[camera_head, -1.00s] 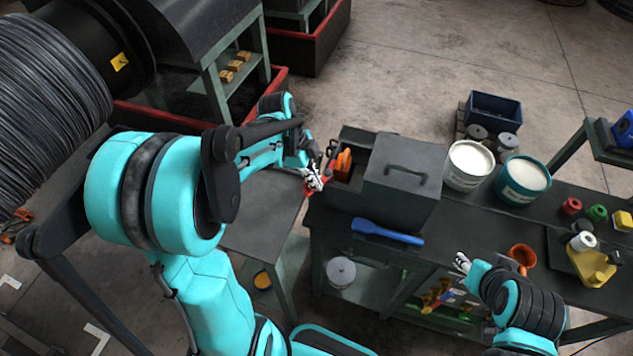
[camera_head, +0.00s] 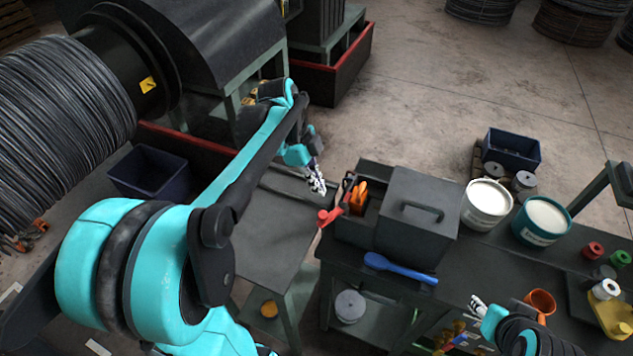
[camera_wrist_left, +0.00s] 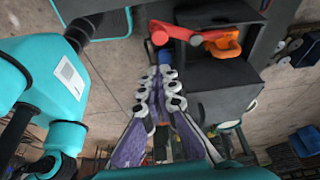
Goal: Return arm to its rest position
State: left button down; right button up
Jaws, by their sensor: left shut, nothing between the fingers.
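My left arm comes in from the left in the head view. Its gripper (camera_head: 318,186) is shut and empty, in the air just left of the dark box on the bench. In the left wrist view its fingers (camera_wrist_left: 160,88) lie close together with nothing between them. My right gripper (camera_head: 478,305) is low on the right in the head view, near the bench's front edge; it is small, and I cannot tell whether it is open or shut.
The dark box (camera_head: 408,225) holds orange items (camera_head: 358,197), and a red tool (camera_head: 330,217) sticks out over its left side. A wire drum (camera_head: 60,110) fills the far left.

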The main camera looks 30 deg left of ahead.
pick_arm(q)
jog(key=shift+s+a+r, duration=0.1)
jog(key=shift+a+r, duration=0.15)
jog(key=shift+r, duration=0.4)
jog(key=s+d+f+n+t+y+b, duration=0.1)
jog(key=s+d+f+n+t+b, duration=0.1)
jog(key=f+n+b, duration=0.3)
jog(key=s+d+f+n+t+y+b, duration=0.1)
jog(key=s+d+f+n+t+b, duration=0.1)
jog(key=f, duration=0.6)
jog(key=s+d+f+n+t+y+b, duration=0.1)
jog(key=s+d+f+n+t+b, duration=0.1)
jog(key=s+d+f+n+b, duration=0.2)
notch_tip(320, 180, down, 3)
jog(key=s+n+b, duration=0.1)
jog(key=n+b, duration=0.4)
jog(key=shift+s+d+f+y, duration=0.15)
jog(key=shift+s+d+y, duration=0.15)
jog(key=shift+s+y, duration=0.1)
